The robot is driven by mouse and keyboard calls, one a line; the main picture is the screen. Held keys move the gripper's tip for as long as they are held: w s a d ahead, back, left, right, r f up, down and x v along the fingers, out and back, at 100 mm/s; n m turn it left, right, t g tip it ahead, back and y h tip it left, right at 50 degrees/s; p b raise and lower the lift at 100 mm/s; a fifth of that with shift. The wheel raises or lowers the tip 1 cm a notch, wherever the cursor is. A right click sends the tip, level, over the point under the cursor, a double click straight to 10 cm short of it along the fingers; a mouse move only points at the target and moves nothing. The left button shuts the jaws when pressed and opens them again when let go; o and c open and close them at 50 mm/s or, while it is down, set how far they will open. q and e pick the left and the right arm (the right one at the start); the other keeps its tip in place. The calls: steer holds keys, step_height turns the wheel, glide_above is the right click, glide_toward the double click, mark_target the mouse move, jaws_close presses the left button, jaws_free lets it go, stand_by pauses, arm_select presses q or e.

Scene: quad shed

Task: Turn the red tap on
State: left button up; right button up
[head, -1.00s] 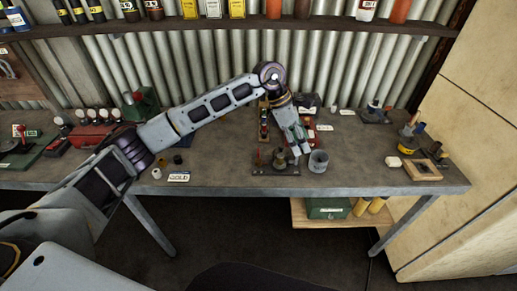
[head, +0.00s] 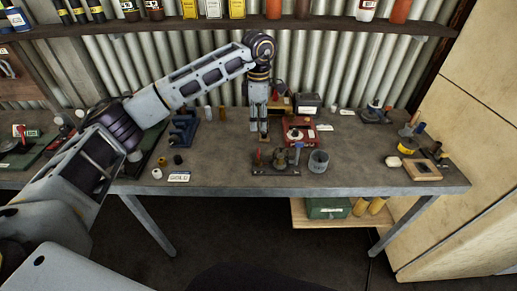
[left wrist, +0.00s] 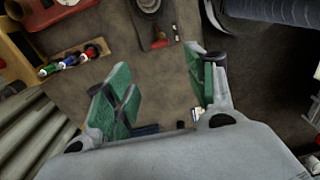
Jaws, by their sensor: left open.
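The red tap lever (head: 258,157) stands at the left end of a dark base plate (head: 276,170) near the table's front edge. A metal fitting (head: 281,157) stands on the same plate. In the left wrist view the red handle (left wrist: 160,43) shows at the top, beyond the fingertips. My left gripper (head: 263,133) points down just behind and above the red lever. Its green-padded fingers (left wrist: 158,64) are apart, with only tabletop between them, and it appears not to touch the lever. My right gripper is not in view.
A grey cup (head: 318,161) stands right of the plate. A red box-like device (head: 299,130) is behind it. A white label (head: 178,177) and small caps lie to the left. Bare tabletop (head: 222,160) lies left of the plate. A shelf (head: 330,26) runs above.

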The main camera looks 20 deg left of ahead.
mark_target(258, 150)
arm_select(q)
step_height(258, 150, down, 12)
steer(key=shift+r+p, duration=0.1)
steer(key=shift+p, duration=0.95)
steer(key=shift+f, duration=0.95)
steer(key=c, duration=1)
